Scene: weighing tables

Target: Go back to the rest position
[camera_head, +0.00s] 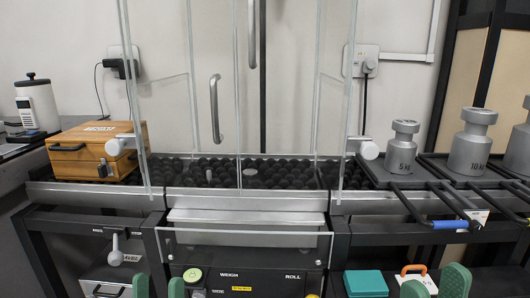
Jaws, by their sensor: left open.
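My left gripper (158,287) shows at the bottom edge, left of centre, as two green fingertips standing apart. It is open with nothing visible between the tips. My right gripper (433,284) shows at the bottom edge, right of centre, also as two green fingertips with a gap between them. It looks open and empty. Both are low in front of the weighing bench, and the rest of both grippers is out of the frame.
A roller bench (250,203) with clear upright panels stands ahead. A wooden box (90,160) is at left; steel weights (403,150) stand on racks at right. A black control panel (240,283) is low in the middle. A teal box (366,283) and an orange-handled item (414,270) lie near my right gripper.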

